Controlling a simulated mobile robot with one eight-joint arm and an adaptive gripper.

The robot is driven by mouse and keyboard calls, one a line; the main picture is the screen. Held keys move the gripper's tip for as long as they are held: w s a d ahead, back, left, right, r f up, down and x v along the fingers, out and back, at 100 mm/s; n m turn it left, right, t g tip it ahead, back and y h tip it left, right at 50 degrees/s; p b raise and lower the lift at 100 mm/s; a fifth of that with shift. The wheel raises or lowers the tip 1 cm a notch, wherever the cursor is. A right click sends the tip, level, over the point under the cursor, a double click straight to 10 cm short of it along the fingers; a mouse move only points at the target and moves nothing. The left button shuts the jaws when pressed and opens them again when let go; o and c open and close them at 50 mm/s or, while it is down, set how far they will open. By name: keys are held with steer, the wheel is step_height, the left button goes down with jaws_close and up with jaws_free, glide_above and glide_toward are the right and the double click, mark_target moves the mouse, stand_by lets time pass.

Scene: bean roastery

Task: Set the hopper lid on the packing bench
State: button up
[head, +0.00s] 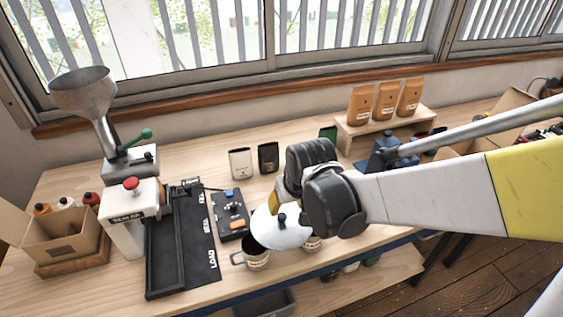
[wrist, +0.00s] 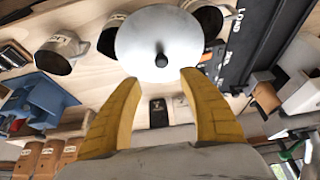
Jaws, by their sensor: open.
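The hopper lid (head: 284,233) is a pale round disc with a dark knob, at the front of the packing bench (head: 185,296). It also shows in the wrist view (wrist: 150,30), just beyond my fingertips. My gripper (wrist: 160,82) is open, its yellow fingers spread on either side below the knob, with nothing between them. In the head view, my gripper (head: 274,204) is over the lid's back edge and largely hidden by my wrist. The lid overlaps the mugs in both views; I cannot tell whether it touches them.
A mug (head: 257,259) and a second mug (head: 311,244) stand around the lid. A control box (head: 231,222) and a black tray (head: 165,262) lie to the left. A metal hopper (head: 84,92) stands at far left. Orange bags (head: 385,101) sit on a shelf at the back.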

mark_target(282, 216)
steer(key=b+x, duration=0.1)
steer(key=x, duration=0.1)
steer(key=b+x, duration=0.1)
steer(key=x, duration=0.5)
steer(key=shift+s+a+f+b, duration=0.2)
steer(key=shift+s+f+b, duration=0.1)
steer(key=shift+b, duration=0.1)
steer(key=shift+w+f, duration=0.3)
steer(key=shift+f, duration=0.15)
steer(key=shift+r, duration=0.1)
jaws_close()
